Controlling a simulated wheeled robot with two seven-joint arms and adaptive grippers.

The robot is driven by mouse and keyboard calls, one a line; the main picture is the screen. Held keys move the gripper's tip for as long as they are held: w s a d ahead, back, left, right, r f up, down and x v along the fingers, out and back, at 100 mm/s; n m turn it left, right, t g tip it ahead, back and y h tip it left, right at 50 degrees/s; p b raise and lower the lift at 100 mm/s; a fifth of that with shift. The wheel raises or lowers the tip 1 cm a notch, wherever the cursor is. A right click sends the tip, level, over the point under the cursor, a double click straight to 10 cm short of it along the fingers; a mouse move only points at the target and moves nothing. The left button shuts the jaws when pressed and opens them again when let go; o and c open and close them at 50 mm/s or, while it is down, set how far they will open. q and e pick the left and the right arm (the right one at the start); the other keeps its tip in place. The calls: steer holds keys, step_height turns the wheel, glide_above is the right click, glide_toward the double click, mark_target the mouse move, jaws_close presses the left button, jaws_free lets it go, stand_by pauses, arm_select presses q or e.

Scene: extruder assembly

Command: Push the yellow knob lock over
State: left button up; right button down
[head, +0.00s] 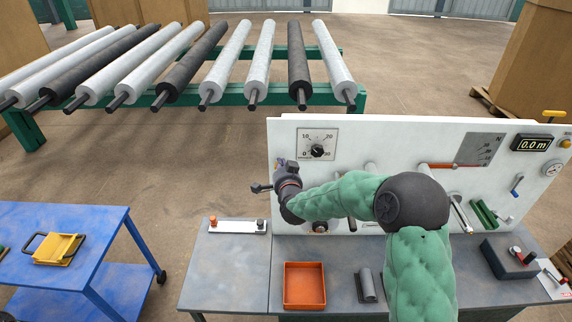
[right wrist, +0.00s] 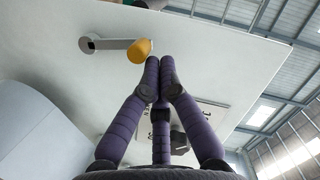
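The yellow knob (right wrist: 139,50) shows in the right wrist view, at the end of a grey lever (right wrist: 108,44) on the white panel. My right gripper (right wrist: 160,62) has its two dark purple fingers together at the tips, with nothing seen between them. The tips are just below and right of the knob in that view; I cannot tell whether they touch it. In the head view my right gripper (head: 281,164) is at the panel's left end, below the dial, and I cannot make out this knob there. My left gripper is not in view.
The white panel (head: 400,140) carries a dial (head: 317,151), a length display (head: 532,143) and other levers. An orange tray (head: 304,286) and a grey block (head: 367,285) are on the bench below. A blue cart (head: 90,225) stands left; rollers (head: 230,60) lie on a green rack behind.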

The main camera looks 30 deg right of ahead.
steer(key=a+n+p, duration=0.1)
steer(key=w+n+p, duration=0.1)
steer(key=a+n+g+p, duration=0.1)
steer(key=shift+w+a+h, duration=0.25)
steer(key=shift+a+h, duration=0.05)
steer(key=shift+a, duration=0.05)
steer(key=w+a+f+n+g+h+p, duration=0.1)
steer(key=w+a+f+n+h+p, duration=0.1)
steer(key=n, duration=0.4)
steer(key=shift+w+a+f+g+p, duration=0.35)
steer(key=shift+a+f+p, duration=0.65)
steer(key=shift+f, duration=0.35)
steer(key=shift+a, duration=0.1)
